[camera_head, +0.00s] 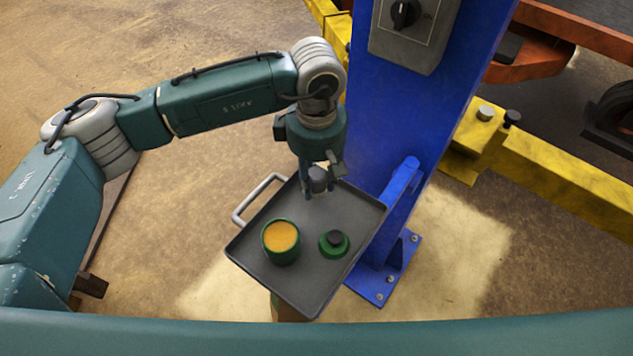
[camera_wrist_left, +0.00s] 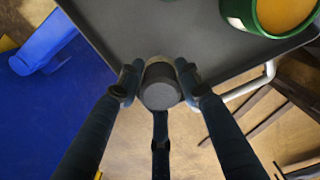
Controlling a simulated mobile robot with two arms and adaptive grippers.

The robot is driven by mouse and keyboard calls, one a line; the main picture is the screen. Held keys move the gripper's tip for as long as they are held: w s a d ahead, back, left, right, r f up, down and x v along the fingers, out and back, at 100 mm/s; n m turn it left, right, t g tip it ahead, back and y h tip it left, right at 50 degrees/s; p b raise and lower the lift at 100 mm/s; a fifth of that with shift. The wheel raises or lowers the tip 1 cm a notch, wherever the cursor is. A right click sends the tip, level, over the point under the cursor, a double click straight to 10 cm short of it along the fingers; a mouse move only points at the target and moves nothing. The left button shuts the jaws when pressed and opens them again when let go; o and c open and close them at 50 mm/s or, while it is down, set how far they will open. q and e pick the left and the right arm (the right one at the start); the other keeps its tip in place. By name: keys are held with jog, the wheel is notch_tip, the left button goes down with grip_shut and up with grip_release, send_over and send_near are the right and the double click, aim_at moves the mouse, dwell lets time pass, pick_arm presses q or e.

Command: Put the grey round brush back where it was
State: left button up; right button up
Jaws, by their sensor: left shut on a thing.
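My left gripper (camera_head: 320,188) is shut on the grey round brush (camera_head: 319,176), low at the far corner of the dark grey tray (camera_head: 252,240). I cannot tell whether the brush touches the tray. My right gripper is not in view.
On the tray stand an open green tin (camera_head: 281,243) with orange contents and a green lid (camera_head: 334,244) with a dark knob. The tray has a handle (camera_head: 252,197) at left. A blue post (camera_head: 411,115) stands close at right, with a yellow lift beam (camera_head: 548,170) beyond.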

aim_at(316, 188)
pick_arm(q)
notch_tip(316, 188, down, 2)
jog(key=shift+f+p, duration=0.2)
jog(key=shift+p, duration=0.15)
jog(key=shift+a+f, duration=0.1)
jog(key=shift+f, duration=0.2)
jog(key=o, duration=1)
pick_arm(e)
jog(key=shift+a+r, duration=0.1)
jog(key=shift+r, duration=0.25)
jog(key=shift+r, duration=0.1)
pick_arm(q)
notch_tip(316, 188, up, 11)
jog(key=b, duration=0.4)
jog(key=shift+b, duration=0.3)
jog(key=shift+r, duration=0.7)
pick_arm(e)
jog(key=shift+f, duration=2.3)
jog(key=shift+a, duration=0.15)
